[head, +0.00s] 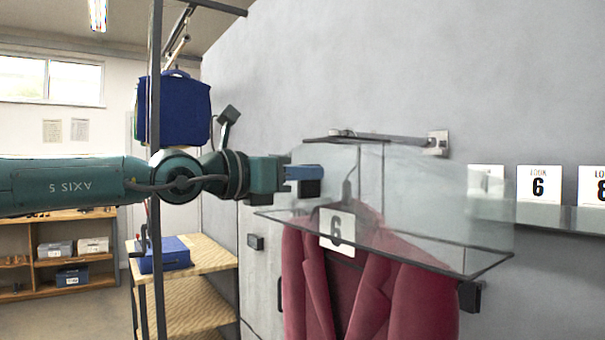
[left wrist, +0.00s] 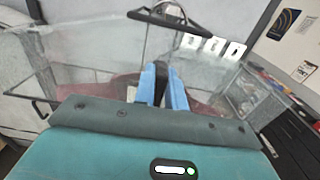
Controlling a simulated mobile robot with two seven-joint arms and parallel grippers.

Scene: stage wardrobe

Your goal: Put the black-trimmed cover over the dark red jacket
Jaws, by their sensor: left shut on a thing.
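The clear cover with black trim (head: 452,225) is around the hanger and the shoulders of the dark red jacket (head: 432,300). Its black lower rim is at about chest height, and the jacket's lower part hangs out below it. The jacket hangs upright by the grey wall, with a white tag marked 6 (head: 337,231) at its neck. My left gripper (head: 310,180) is shut on the cover at its upper left part; the exact grip is hard to see. In the left wrist view its blue fingers (left wrist: 164,88) are close together, with the clear cover (left wrist: 95,50) around them. My right gripper is out of view.
A wall bracket (head: 437,143) stands above the cover. Look cards (head: 538,185) and a ledge (head: 570,219) are on the wall at right. A dark post (head: 155,110), a hanging blue garment bag (head: 180,110) and a wooden shelf unit (head: 205,285) are at left.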

